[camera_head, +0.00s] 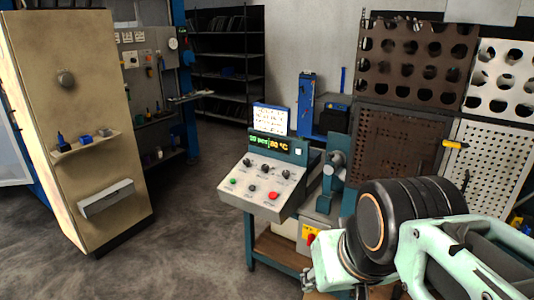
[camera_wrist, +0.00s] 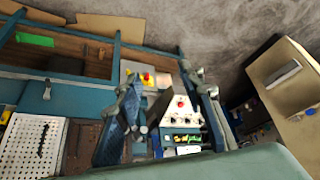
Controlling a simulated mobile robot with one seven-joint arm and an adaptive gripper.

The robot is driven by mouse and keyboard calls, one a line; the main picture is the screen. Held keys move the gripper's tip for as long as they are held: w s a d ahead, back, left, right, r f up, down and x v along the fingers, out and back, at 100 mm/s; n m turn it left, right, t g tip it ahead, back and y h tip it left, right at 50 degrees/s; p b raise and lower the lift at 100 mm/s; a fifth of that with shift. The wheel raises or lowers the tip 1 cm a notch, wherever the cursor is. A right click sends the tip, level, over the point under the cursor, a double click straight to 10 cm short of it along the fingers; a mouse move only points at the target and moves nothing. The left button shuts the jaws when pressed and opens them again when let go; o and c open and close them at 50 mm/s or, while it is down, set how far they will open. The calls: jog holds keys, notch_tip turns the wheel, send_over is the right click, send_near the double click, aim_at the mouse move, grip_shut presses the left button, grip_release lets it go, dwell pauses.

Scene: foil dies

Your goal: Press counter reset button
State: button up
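The control panel (camera_head: 262,183) is a light sloped box with a green-lit display (camera_head: 277,146) above it. It carries a red button (camera_head: 273,195) at its lower right, a green button (camera_head: 233,181) at its lower left and several dark knobs. Which one is the counter reset is not legible. In the head view my arm is lower right; the fingertips are not clear.
A yellow and red switch (camera_head: 310,238) sits low right of the panel. A teal machine part (camera_head: 333,170) stands beside the panel. A beige cabinet (camera_head: 75,130) stands at the left. Perforated boards (camera_head: 415,60) fill the right. The floor (camera_head: 190,220) between cabinet and bench is clear.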

grip_shut()
dwell(1.3)
